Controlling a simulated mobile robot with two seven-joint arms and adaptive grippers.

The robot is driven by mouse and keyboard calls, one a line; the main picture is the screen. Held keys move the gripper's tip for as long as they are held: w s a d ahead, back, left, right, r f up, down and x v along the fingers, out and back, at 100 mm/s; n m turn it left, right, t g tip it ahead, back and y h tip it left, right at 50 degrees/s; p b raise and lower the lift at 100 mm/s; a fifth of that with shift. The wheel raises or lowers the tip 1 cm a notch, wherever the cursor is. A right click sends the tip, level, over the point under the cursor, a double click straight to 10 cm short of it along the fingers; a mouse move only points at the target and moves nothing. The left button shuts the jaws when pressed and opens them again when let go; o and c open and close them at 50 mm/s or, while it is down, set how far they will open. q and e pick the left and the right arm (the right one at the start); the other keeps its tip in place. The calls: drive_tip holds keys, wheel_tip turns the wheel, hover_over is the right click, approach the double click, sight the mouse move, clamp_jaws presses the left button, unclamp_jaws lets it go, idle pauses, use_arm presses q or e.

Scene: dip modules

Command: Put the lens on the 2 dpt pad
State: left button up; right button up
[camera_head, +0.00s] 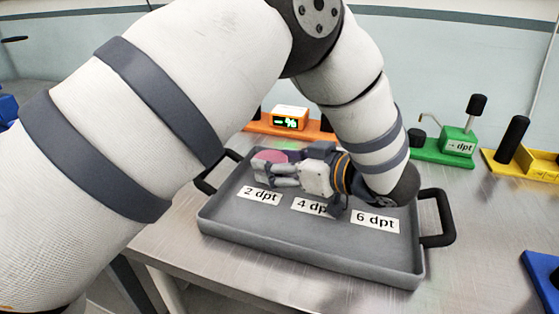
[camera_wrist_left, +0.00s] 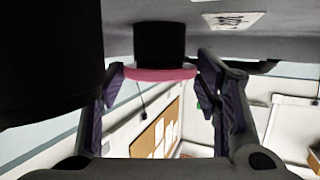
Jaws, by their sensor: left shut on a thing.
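The lens, a pink disc (camera_head: 270,157), is above the far left part of the grey tray (camera_head: 310,252), behind the "2 dpt" label (camera_head: 260,195). My left gripper (camera_head: 272,174) is shut on it from the right. In the left wrist view the lens's pink edge (camera_wrist_left: 158,73) lies between the two fingers (camera_wrist_left: 160,100). A black cylinder (camera_wrist_left: 159,43) stands between the disc and the tray surface; I cannot tell whether disc and cylinder touch. The gripper and wrist hide part of the "4 dpt" label (camera_head: 310,206). The "6 dpt" label (camera_head: 375,222) is clear. My right gripper is not in view.
The tray has black handles (camera_head: 445,222) at its sides. Behind it are an orange station with a display (camera_head: 290,121) and a green "- dpt" station (camera_head: 458,145). A yellow fixture (camera_head: 528,162) stands at right. A large black cylinder (camera_wrist_left: 45,60) is close in the left wrist view.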

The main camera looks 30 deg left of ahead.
use_arm(q)
drive_tip(key=shift+s+f, duration=0.15)
drive_tip(key=shift+f, duration=0.45)
drive_tip(key=o, duration=0.9)
drive_tip(key=shift+f, duration=0.15)
drive_tip(key=shift+d+f, duration=0.1)
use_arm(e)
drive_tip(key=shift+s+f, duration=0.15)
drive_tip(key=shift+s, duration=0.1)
use_arm(q)
drive_tip(key=shift+r, duration=0.6)
drive_tip(key=v, duration=1.1)
drive_tip(key=shift+d+r+b, duration=0.2)
drive_tip(key=shift+r+b, duration=0.15)
drive_tip(key=shift+d+r, duration=0.15)
drive_tip(key=shift+d, duration=0.1)
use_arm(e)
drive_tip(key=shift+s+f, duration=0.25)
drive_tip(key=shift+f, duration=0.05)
